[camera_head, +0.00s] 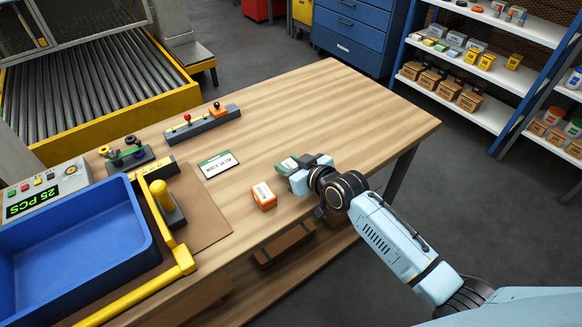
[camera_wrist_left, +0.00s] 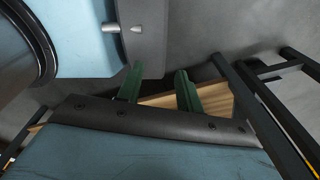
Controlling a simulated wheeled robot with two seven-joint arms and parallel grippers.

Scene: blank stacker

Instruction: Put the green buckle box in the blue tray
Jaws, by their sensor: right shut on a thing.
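The green buckle box (camera_head: 287,164), green with a pale label, is at the tip of my right gripper (camera_head: 294,168) over the right part of the wooden table. My right gripper is shut on it and hides part of it. I cannot tell whether the box touches the table. The blue tray (camera_head: 147,245) is at the lower left, well left of the gripper, and its visible inside is empty. In the left wrist view my left gripper (camera_wrist_left: 158,88) has its two dark green fingers apart with nothing between them.
An orange box (camera_head: 264,195) with a white label lies near the table's front edge. A green-topped card (camera_head: 218,165) lies left of the gripper. A yellow bar frame (camera_head: 177,259) with a yellow knob (camera_head: 162,194) stands beside the tray. A control panel (camera_head: 45,190) is behind it.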

